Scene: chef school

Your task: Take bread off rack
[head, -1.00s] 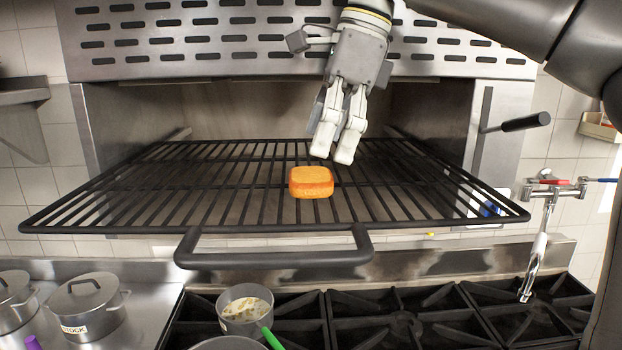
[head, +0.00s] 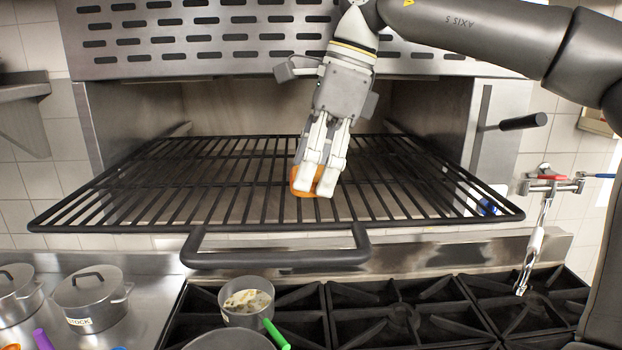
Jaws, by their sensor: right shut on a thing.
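The bread (head: 296,180) is a small orange-brown loaf on the black wire rack (head: 130,196), which is pulled out of the oven. My right gripper (head: 311,190) comes down from above and is shut on the bread. Its pale fingers hide most of the loaf; orange shows at the left and between the fingertips. I cannot tell whether the bread touches the rack bars or is slightly lifted. My left gripper is not in view.
The rack's handle (head: 275,258) juts out above the stove (head: 400,315). A pot with food (head: 247,301) and a lidded pot (head: 92,298) stand below. A faucet (head: 540,225) is at the right. The perforated oven hood (head: 200,45) is above.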

